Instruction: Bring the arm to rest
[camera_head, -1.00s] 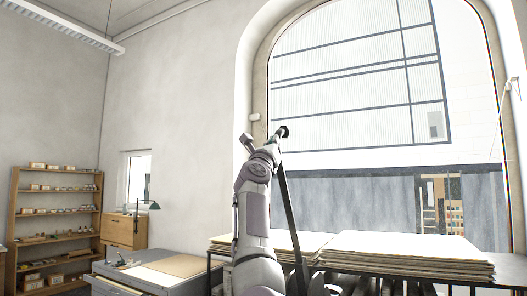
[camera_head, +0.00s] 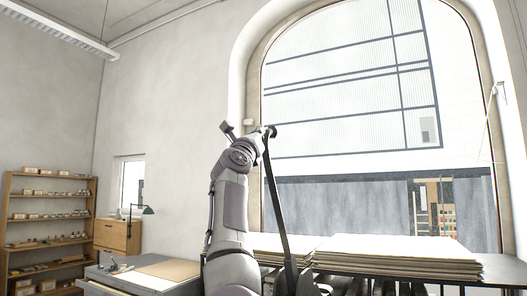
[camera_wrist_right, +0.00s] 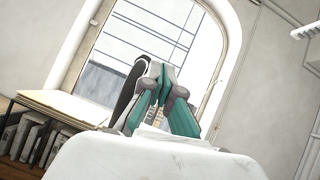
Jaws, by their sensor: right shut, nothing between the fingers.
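My right arm rises up the middle of the head view, in front of the pale wall and the arched window (camera_head: 350,110). My right gripper (camera_head: 268,131) is small and dark at its top end, raised well above the tables. In the right wrist view the gripper (camera_wrist_right: 159,70) shows its teal and grey fingers drawn together at the tips, with nothing between them. The window is behind the fingers. My left gripper is not in either view.
A table with stacked boards (camera_head: 395,249) stands below the window. A grey cabinet (camera_head: 110,274) with a tan sheet stands left of my arm. A wooden shelf (camera_head: 8,225) and small cabinet (camera_head: 117,236) are at the far left. The air around the raised gripper looks clear.

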